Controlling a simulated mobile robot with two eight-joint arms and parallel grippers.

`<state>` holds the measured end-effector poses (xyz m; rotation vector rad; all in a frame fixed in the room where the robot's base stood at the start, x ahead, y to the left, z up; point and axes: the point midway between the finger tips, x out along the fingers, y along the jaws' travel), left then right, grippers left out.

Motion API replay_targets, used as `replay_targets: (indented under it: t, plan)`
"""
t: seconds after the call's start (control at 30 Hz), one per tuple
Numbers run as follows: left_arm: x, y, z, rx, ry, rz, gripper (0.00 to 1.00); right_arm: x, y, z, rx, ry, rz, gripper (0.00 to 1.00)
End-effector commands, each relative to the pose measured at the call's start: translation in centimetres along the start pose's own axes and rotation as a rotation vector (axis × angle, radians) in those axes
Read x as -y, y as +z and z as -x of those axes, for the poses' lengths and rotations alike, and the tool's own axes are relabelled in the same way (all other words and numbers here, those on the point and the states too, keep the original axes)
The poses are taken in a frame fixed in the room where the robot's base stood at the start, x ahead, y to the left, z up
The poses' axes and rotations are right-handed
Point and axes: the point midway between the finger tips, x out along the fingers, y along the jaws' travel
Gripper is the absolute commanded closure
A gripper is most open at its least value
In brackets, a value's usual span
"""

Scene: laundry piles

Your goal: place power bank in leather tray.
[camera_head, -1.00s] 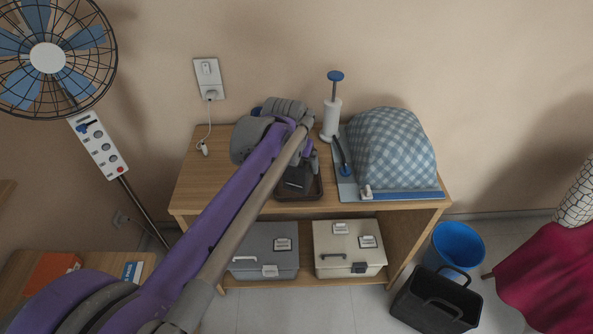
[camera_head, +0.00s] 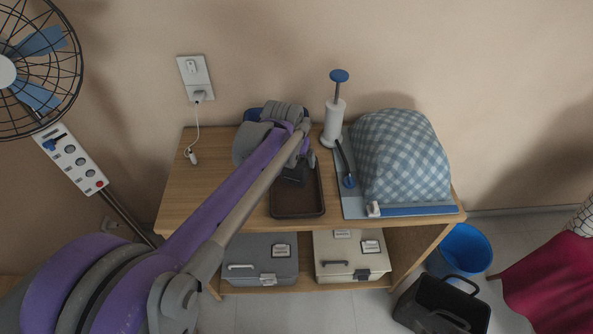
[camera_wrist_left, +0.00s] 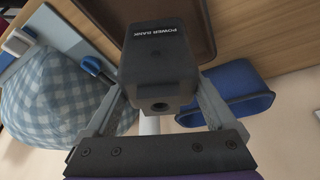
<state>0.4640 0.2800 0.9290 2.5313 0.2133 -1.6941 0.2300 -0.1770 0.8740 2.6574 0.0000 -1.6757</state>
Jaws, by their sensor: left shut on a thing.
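The power bank (camera_wrist_left: 158,55) is a dark grey block with "POWER BANK" printed on it. My left gripper (camera_head: 296,172) is shut on it, with one finger on each side in the left wrist view (camera_wrist_left: 160,85). In the head view the power bank is mostly hidden by the gripper. The leather tray (camera_head: 298,211) is dark brown with a low rim and stands on the wooden table. The gripper and power bank are over its back part; I cannot tell whether the power bank touches it. The tray also shows at the top of the left wrist view (camera_wrist_left: 207,30). My right gripper is out of view.
A blue container (camera_wrist_left: 235,92) stands behind the gripper. A white pump bottle (camera_head: 334,120) and a checkered cloth-covered heap (camera_head: 400,158) on a board are to the right. A charger cable (camera_head: 194,135) hangs at the left.

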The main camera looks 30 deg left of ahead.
Motion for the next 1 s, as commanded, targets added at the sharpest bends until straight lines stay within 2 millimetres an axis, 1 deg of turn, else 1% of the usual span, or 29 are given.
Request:
replay_targets:
  t: [0.33,0.73,0.77,0.8,0.83,1.0]
  plan:
    - [0.0,1.5,-3.8,-0.001,0.000,0.000,0.86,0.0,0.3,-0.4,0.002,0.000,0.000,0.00]
    - [0.0,1.8,-4.3,0.000,0.000,0.000,0.86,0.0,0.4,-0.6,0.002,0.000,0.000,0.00]
    - [0.0,1.8,-4.4,0.000,0.000,0.000,0.08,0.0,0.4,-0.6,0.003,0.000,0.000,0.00]
    - [0.0,1.8,-4.3,0.000,0.000,0.000,0.01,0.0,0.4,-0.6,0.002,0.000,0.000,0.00]
    - [0.0,1.7,-4.3,0.000,0.000,0.000,0.00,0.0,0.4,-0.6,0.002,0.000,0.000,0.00]
    - [0.0,1.7,-4.3,0.000,0.000,0.000,0.00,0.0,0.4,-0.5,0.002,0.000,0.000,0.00]
